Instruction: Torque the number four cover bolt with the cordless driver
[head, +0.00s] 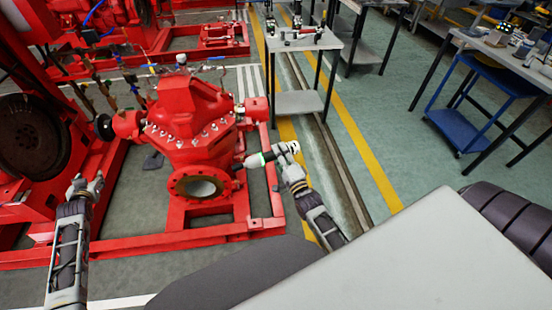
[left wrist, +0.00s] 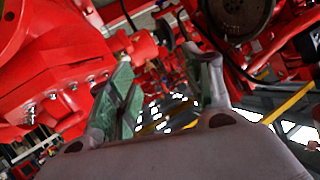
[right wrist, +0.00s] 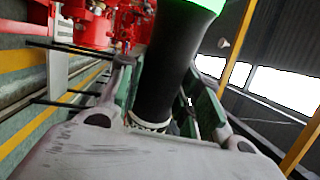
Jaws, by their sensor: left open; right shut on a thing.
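The red pump casing (head: 195,115) stands left of centre in the head view, with several silver cover bolts (head: 178,140) along its flange. I cannot tell which bolt is number four. My right gripper (head: 287,155) is shut on the cordless driver (head: 262,158), right of the casing. The driver has a green band and a dark end towards the casing. Its black body (right wrist: 170,70) fills the space between the fingers in the right wrist view. My left gripper (head: 88,186) is open and empty, left of the casing; its green finger pads (left wrist: 120,95) stand apart near red pump parts.
The red base frame (head: 265,195) surrounds the pump. A red engine with a dark flywheel (head: 28,135) stands at the left. A grey workbench (head: 303,42) stands behind, and a blue cart (head: 470,115) at the right. The floor between them is clear.

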